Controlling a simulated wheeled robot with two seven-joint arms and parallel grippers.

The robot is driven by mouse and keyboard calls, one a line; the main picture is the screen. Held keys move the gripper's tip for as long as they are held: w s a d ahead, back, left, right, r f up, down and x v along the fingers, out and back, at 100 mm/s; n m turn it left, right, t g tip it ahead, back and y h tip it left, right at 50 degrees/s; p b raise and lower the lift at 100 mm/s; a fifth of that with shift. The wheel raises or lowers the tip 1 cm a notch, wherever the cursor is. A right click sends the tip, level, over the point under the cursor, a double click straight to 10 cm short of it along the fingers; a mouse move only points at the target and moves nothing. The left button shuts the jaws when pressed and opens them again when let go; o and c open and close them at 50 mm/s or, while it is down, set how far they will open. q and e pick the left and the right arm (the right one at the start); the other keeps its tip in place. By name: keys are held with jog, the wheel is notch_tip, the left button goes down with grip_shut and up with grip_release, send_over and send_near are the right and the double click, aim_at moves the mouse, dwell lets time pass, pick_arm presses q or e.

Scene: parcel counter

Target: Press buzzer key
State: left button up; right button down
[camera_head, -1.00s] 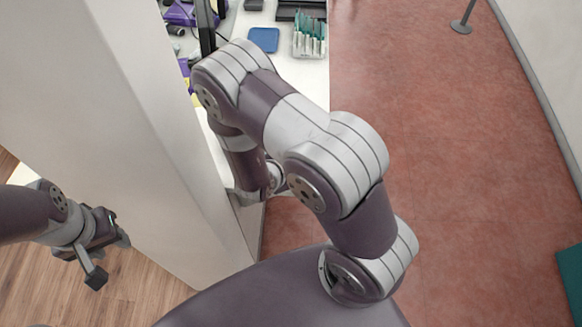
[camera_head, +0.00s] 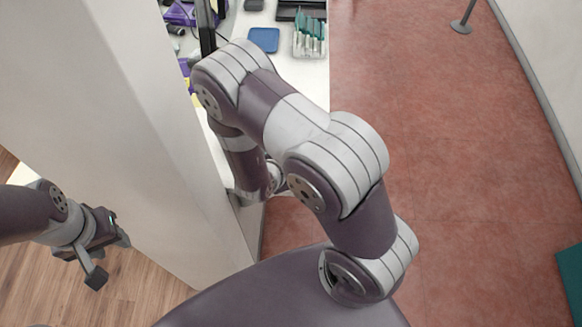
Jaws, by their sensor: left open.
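No buzzer key can be made out in the head view. My left gripper (camera_head: 110,258) is at the lower left, open and empty, over the wood floor and beside the pale wall panel.
A tall pale panel (camera_head: 120,130) stands between my two arms. Right of it is a white counter (camera_head: 312,75) with a blue pad (camera_head: 264,39), a holder of green-topped items (camera_head: 309,38) and purple objects (camera_head: 184,13).

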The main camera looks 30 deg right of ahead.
jog(key=shift+f, duration=0.1)
jog(key=shift+f, duration=0.45)
jog(key=shift+r+p, duration=0.65)
jog(key=shift+p, duration=0.45)
jog(key=shift+f, duration=0.1)
notch_tip(320, 180, up, 6)
jog(key=p, duration=0.7)
